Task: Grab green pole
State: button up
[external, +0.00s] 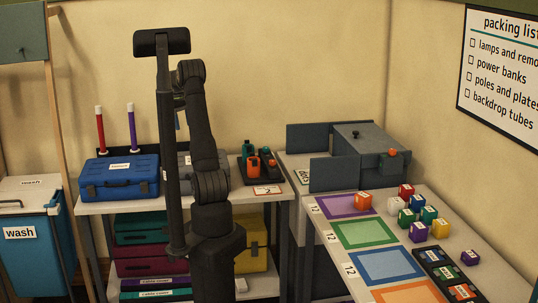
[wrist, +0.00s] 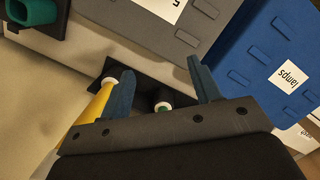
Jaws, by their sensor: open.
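In the wrist view, a green pole (wrist: 162,106) shows end-on, with a pale ring around its green end. It stands between the two blue-grey fingers of my gripper (wrist: 160,66), which are spread apart with a gap on each side of the pole. Its lower part is hidden. A yellow pole (wrist: 92,116) with a white cap lies just outside the left finger.
A grey case (wrist: 190,32) and a blue case (wrist: 265,60) labelled lamps lie close beyond the fingers; the blue case (external: 119,178) also shows in the external view. Red (external: 100,132) and purple (external: 132,128) poles stand behind it. An orange-and-dark item (external: 256,165) sits right of my arm.

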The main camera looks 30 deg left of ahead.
jog(key=w+a+r+y, duration=0.25)
jog(key=a+r, duration=0.35)
jog(key=r, duration=0.3)
jog(key=w+a+r+y, duration=0.2)
jog(key=a+r+y, duration=0.2)
jog(key=a+r, duration=0.4)
jog(key=x, duration=1)
jog(key=shift+w+d+f, duration=0.2)
jog(key=shift+w+f, duration=0.05)
jog(key=shift+f, duration=0.25)
jog(key=shift+w+x, duration=0.15)
jog(key=shift+x, duration=1.2)
jog(key=shift+w+x, duration=0.15)
jog(key=shift+x, duration=1.15)
jog(key=shift+d, duration=0.2)
grip_shut()
